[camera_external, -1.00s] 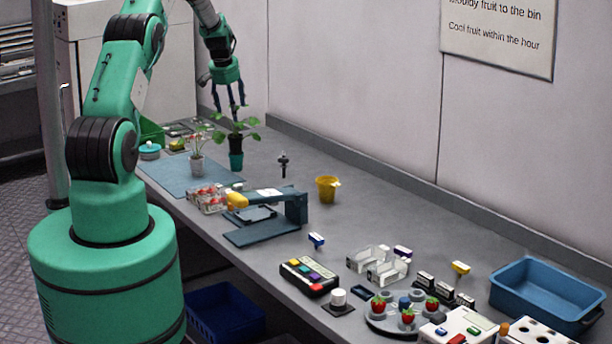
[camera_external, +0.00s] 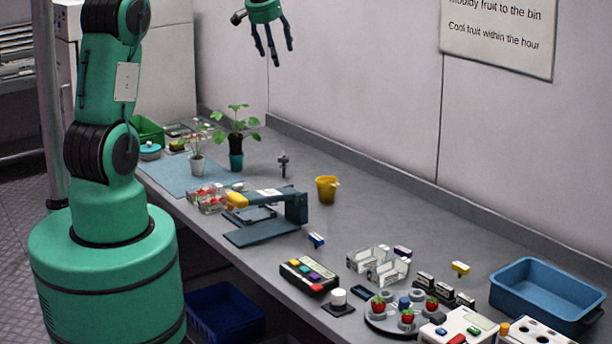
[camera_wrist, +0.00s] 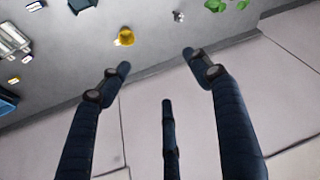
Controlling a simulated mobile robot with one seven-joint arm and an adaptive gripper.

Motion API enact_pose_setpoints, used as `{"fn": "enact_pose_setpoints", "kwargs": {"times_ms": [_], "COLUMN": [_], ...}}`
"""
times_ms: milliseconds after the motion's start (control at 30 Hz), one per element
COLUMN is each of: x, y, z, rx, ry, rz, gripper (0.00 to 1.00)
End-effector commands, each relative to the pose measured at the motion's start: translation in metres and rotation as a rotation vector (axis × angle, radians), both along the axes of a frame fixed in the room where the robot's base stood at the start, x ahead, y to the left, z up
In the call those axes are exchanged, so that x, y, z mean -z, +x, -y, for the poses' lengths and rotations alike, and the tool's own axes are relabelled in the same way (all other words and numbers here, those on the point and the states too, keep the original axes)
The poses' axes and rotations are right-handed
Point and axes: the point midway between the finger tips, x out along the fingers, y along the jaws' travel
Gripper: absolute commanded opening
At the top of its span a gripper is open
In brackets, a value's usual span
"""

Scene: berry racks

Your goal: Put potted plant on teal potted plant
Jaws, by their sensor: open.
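A leafy plant in a dark pot (camera_external: 236,145) stands upright on top of a teal pot (camera_external: 236,162), touching it, on the far part of the bench. Any plant in the teal pot itself is hidden. A second, smaller plant in a white pot (camera_external: 197,165) stands to its left on a blue mat. My gripper (camera_external: 272,56) is open and empty, well above the bench and up to the right of the stacked pots. In the wrist view my gripper's spread fingers (camera_wrist: 157,72) hold nothing. Green leaves (camera_wrist: 228,5) show at that view's top edge.
A yellow cup (camera_external: 327,190) and a small dark stand (camera_external: 283,164) are right of the pots. Berry punnets (camera_external: 207,199), a blue scale-like device (camera_external: 262,235) and a blue bin (camera_external: 548,290) lie nearer. The wall rises behind; bench around the yellow cup is clear.

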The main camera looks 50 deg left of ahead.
Motion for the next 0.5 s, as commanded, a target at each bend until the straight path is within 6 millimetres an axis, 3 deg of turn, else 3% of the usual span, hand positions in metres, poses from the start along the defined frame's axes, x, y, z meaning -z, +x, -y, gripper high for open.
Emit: {"fn": "enact_pose_setpoints", "kwargs": {"times_ms": [33, 200, 500], "x": [-0.012, -0.042, -0.082], "y": [-0.006, -0.031, -0.086], "z": [0.019, 0.072, 0.158], "rx": [0.016, 0.061, 0.142], "ry": [0.003, 0.005, 0.011], "rz": [0.004, 0.012, 0.024], "gripper": [0.63, 0.63, 0.63]}}
